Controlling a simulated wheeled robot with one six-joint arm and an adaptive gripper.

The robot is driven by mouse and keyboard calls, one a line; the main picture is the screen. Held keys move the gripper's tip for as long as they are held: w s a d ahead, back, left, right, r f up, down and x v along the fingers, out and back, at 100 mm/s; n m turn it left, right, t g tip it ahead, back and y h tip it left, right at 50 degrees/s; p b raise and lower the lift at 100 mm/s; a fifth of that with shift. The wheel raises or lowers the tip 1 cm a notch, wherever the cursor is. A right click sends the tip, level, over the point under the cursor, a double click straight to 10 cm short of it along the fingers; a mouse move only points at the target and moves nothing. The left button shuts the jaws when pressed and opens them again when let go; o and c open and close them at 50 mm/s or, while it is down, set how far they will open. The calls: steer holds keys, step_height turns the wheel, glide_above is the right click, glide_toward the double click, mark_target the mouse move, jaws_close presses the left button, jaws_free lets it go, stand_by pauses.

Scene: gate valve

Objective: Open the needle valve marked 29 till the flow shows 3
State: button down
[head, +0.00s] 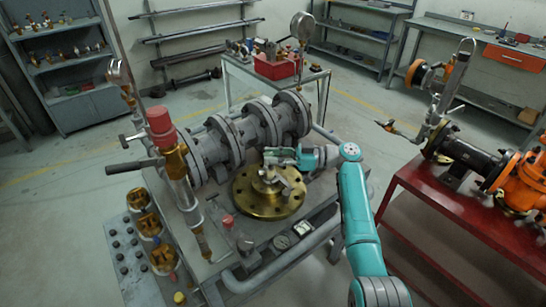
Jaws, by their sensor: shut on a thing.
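My gripper (270,160) reaches in from the right at the end of my teal arm, just above a round brass flange (289,207) on the grey bench. It is shut on a small silvery needle valve (268,186) at the flange's middle; the fingers hide most of the grip. The marking 29 cannot be read.
Grey flanged pipework (240,136) stands close behind the brass flange. A red-capped valve (160,126) with long levers rises at left. A red cart (455,222) with orange valves stands right. Grey floor lies open behind.

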steer(key=shift+w+n+g, duration=0.1)
steer(key=shift+n+g, duration=1)
steer(key=shift+g, duration=0.6)
steer(key=shift+f+n+g, duration=0.2)
steer(key=shift+n+g, duration=0.2)
steer(key=shift+g, duration=0.3)
steer(key=c, duration=0.8)
jaws_free()
steer(key=shift+a, duration=0.1)
steer(key=shift+r, duration=0.1)
steer(key=shift+w+d, duration=0.2)
steer(key=shift+d, duration=0.35)
steer(key=d, duration=0.6)
steer(key=shift+w+d, duration=0.15)
steer(key=shift+w, duration=0.3)
